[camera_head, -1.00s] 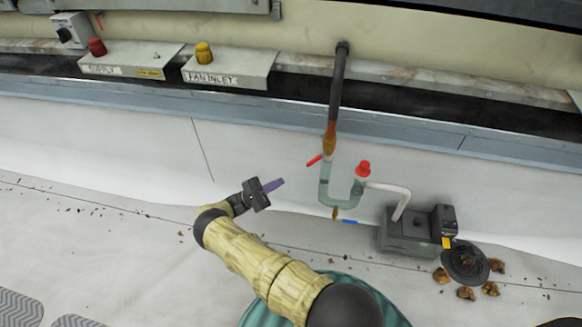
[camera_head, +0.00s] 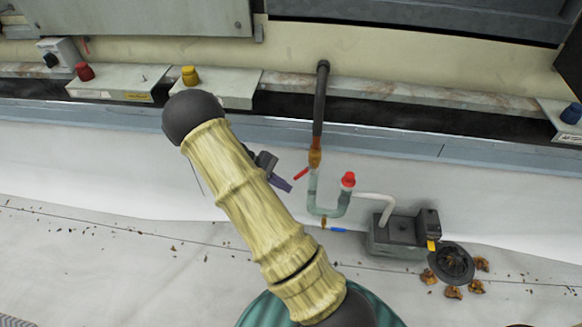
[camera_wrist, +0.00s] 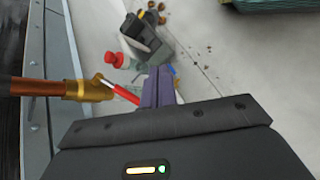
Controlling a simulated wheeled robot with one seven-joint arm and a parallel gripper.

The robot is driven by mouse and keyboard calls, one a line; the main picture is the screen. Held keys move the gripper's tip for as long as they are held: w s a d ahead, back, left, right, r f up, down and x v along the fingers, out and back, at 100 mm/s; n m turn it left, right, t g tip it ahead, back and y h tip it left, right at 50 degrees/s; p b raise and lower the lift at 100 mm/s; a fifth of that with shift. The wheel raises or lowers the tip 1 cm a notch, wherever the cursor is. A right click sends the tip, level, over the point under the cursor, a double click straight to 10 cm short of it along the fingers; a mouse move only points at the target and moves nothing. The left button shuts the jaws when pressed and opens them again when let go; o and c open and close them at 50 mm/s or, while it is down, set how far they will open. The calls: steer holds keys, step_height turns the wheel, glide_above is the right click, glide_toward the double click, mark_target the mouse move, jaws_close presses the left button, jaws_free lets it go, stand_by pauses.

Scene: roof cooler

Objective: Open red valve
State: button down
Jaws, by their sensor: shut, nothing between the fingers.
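The red valve lever (camera_head: 301,174) sticks out down and to the left from the copper-coloured fitting (camera_head: 315,157) on the vertical pipe. In the wrist view the red lever (camera_wrist: 124,93) runs from the brass fitting (camera_wrist: 88,90) towards my fingers. My gripper (camera_head: 286,186) is shut and empty, just left of and below the lever's free end in the head view. In the wrist view my purple fingers (camera_wrist: 158,88) are together, with the lever's end close beside their left side. I cannot tell whether they touch.
A clear U-shaped trap (camera_head: 325,211) hangs below the fitting, with a red cap (camera_head: 348,180) and a blue lever (camera_head: 337,230). A grey pump box (camera_head: 395,238) stands to the right, beside a dark round strainer (camera_head: 452,263) and brown leaves. The pale floor at left is mostly clear.

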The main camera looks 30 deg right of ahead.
steer(key=s+a+r+m+t+y+p, duration=0.1)
steer(key=s+a+r+t+y, duration=0.3)
steer(key=r, duration=0.5)
steer(key=s+a+r+m+t+y+p, duration=0.2)
steer(key=s+a+r+t+y+p, duration=0.1)
steer(key=s+a+r, duration=0.5)
steer(key=r+t+y, duration=0.1)
steer(key=t, duration=0.1)
steer(key=shift+a+r+t, duration=0.2)
steer(key=shift+a+t, duration=0.2)
steer(key=shift+w, duration=0.1)
